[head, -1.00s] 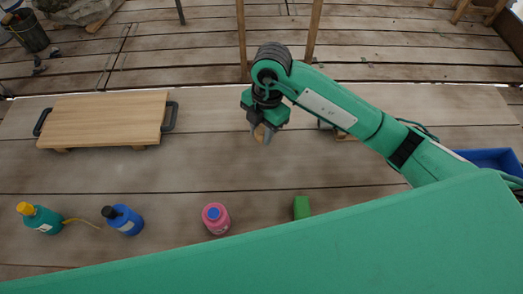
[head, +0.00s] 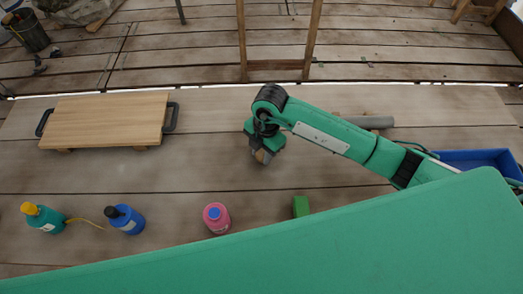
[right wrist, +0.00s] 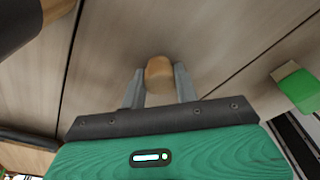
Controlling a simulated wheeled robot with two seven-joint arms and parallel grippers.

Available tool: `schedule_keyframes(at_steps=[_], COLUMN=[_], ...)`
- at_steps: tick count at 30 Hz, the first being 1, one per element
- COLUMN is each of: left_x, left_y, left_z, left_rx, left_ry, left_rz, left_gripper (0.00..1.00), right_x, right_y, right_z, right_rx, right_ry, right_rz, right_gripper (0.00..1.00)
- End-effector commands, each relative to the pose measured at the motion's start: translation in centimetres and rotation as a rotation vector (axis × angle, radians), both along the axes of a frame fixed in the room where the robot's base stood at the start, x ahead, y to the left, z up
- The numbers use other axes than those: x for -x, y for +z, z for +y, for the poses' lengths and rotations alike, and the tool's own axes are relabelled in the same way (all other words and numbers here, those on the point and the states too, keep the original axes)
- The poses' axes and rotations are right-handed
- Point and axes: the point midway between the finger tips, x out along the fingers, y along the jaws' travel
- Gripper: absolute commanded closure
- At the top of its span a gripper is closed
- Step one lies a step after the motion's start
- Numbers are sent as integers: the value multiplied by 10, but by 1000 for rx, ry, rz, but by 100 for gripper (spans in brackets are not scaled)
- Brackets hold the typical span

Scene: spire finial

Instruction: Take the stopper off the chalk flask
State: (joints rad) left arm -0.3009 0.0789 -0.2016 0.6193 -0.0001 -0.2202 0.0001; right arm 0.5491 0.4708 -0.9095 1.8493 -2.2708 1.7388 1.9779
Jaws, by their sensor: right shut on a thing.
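My right gripper (head: 262,155) is shut on a small tan, rounded piece (right wrist: 159,72), held between its two grey fingers over the middle of the table. I cannot tell whether this piece is a stopper. No chalk-coloured flask can be made out. The right gripper is above and to the right of the pink flask. My left gripper is not in view.
A wooden board (head: 105,122) with dark handles lies at the back left. A grey cylinder (head: 372,122) lies at the back right, partly behind my arm. A green block (head: 300,206) is right of the pink flask. A blue bin (head: 480,160) is at far right.

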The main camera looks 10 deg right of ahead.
Motion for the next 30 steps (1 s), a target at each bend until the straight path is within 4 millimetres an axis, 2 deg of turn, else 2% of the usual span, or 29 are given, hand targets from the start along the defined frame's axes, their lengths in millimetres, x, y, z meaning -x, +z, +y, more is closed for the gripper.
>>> schedule_keyframes(at_steps=[2,3,6,14,19,25,30], left_x=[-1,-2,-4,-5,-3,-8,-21], left_y=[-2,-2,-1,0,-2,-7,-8], left_z=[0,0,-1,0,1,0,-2], left_rx=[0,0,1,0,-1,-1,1], left_ry=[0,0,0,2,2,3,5], left_rz=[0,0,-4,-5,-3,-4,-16], left_gripper=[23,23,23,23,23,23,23], right_x=[0,0,0,0,-2,-5,-8], right_y=[-3,-3,-2,-2,8,47,83], right_z=[0,0,0,0,-1,-6,-10], right_rx=[0,0,0,0,-1,-2,-1], right_ry=[0,0,0,0,0,1,1], right_rz=[0,0,0,0,-3,-6,-5], right_gripper=[97,68,48,48,48,48,48])
